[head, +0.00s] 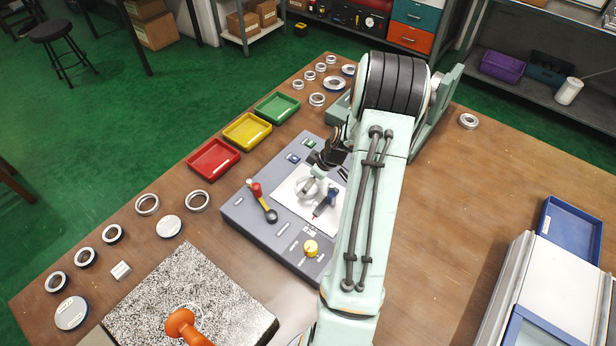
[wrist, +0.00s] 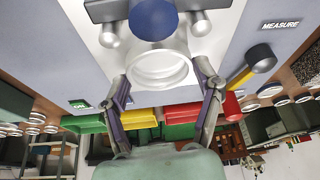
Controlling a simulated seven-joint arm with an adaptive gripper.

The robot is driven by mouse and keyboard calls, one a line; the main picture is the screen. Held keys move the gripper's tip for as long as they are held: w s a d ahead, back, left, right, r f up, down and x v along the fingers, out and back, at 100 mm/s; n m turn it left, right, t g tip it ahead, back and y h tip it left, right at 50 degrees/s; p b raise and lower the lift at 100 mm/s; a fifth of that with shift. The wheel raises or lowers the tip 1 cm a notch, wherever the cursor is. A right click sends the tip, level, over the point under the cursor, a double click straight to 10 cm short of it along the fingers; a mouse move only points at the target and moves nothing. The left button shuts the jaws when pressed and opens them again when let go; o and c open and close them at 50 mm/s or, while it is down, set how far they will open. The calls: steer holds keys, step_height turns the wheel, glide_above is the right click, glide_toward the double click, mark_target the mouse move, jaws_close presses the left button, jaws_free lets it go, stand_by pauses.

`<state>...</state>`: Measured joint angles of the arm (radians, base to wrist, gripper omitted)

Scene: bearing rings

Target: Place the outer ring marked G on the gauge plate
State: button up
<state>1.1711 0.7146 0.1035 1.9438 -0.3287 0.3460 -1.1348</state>
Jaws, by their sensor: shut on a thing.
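A bright silver ring (wrist: 133,68) sits between the fingers of my gripper (wrist: 163,82) in the wrist view. The fingers press on its left and right sides. No letter on it is legible. Just beyond it in that view are a silver gauge part with a blue round cap (wrist: 153,18) and two ball-ended posts. In the head view my gripper (head: 326,160) is over the grey gauge station, above its white plate (head: 288,192). My arm hides part of the station, and I cannot tell whether the ring touches the plate.
Several loose rings lie at left and far back. A speckled slab (head: 190,290) is at front left.

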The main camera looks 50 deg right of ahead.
steer(key=shift+f, duration=0.15)
stand_by(0.5)
steer(key=o, duration=1.3)
steer(key=shift+c, duration=0.2)
steer(key=v, duration=1.2)
steer(key=shift+w, duration=0.2)
